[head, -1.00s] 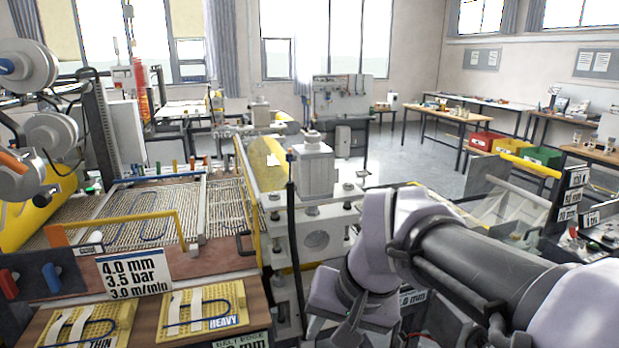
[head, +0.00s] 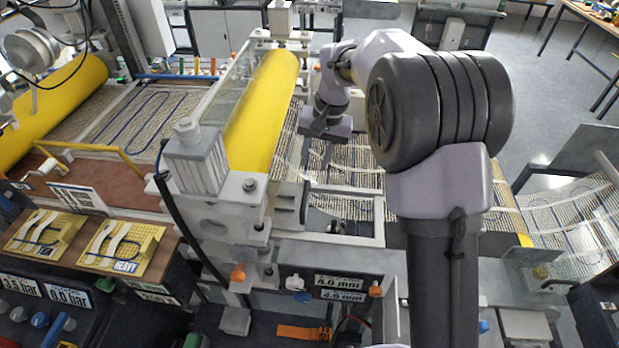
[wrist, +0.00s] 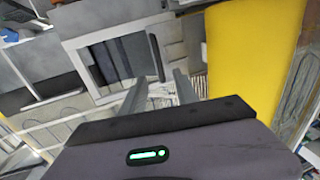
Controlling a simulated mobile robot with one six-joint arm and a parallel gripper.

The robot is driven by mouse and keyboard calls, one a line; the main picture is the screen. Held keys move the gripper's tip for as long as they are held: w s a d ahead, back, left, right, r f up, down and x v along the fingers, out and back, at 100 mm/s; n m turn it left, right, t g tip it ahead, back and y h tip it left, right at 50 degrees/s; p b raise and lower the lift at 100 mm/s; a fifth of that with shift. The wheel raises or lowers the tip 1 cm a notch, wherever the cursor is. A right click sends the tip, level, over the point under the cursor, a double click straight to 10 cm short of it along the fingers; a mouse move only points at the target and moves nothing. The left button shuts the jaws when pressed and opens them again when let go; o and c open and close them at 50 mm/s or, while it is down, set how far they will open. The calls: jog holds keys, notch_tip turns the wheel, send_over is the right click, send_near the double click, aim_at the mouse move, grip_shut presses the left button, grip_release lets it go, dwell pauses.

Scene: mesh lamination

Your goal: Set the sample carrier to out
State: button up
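My gripper (head: 325,128) hangs over the woven mesh bed (head: 350,158), just right of the yellow roller (head: 262,110). In the wrist view its two grey fingers (wrist: 159,80) stand apart with nothing held between them. A dark upright handle (head: 305,203) sits at the near side of the bed beside the roller housing. A similar dark handle (wrist: 156,57) shows just beyond the fingers in the wrist view, beside a grey frame (wrist: 90,72) with dark slats; a gap remains between fingers and handle. I cannot tell for certain which part is the sample carrier.
The grey roller housing (head: 225,215) stands left of the bed. Yellow sample boards (head: 120,246) lie at the lower left. A mesh tray (head: 580,215) slopes at the right. My own arm covers the middle right. Clear floor (head: 550,100) lies behind.

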send_near(306, 193)
jog(key=f, duration=0.3)
jog(key=a+f+b, duration=0.1)
jog(key=f, duration=0.3)
jog(key=shift+a+f, duration=0.2)
jog(key=shift+a, duration=0.15)
jog(key=shift+w+f, duration=0.2)
jog(key=shift+f, duration=0.15)
jog(key=shift+s, duration=0.1)
grip_shut()
jog(key=shift+r, duration=0.1)
